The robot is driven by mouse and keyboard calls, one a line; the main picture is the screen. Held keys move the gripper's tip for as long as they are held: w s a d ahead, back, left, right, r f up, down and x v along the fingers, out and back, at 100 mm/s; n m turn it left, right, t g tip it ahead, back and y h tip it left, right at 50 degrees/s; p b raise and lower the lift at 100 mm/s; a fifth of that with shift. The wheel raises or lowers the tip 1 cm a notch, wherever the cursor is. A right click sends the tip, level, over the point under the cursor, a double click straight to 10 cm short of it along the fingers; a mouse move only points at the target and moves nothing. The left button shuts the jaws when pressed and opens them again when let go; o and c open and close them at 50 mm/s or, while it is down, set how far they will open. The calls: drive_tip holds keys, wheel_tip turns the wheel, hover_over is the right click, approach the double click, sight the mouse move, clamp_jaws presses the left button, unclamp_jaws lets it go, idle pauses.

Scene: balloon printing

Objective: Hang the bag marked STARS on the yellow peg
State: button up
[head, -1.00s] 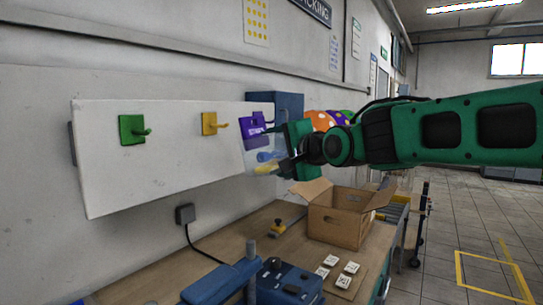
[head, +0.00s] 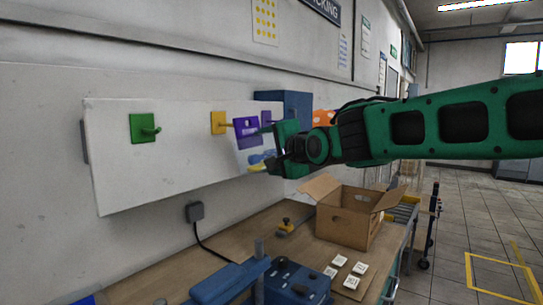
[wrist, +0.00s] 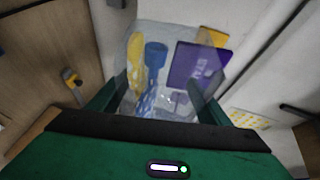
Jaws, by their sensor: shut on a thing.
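The bag (head: 247,134) is clear, with a purple header card and blue and yellow balloons inside. A yellow patch shows behind the card in the wrist view.
A green peg (head: 142,127) is further left on the white board (head: 110,170). A purple peg (head: 266,119) is right of the bag, partly hidden. Below are an open cardboard box (head: 342,226), a blue machine (head: 292,283) and several white cards on the bench.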

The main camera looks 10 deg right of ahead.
drive_tip(key=shift+w+a+f, duration=0.1)
drive_tip(key=shift+w+a, duration=1.55)
drive_tip(key=shift+a, duration=0.1)
drive_tip(key=shift+w+a+f, duration=0.3)
drive_tip(key=shift+w+f, duration=0.05)
drive_tip(key=shift+w, duration=0.05)
drive_tip(key=shift+f, duration=0.15)
drive_tip(key=o, duration=1.2)
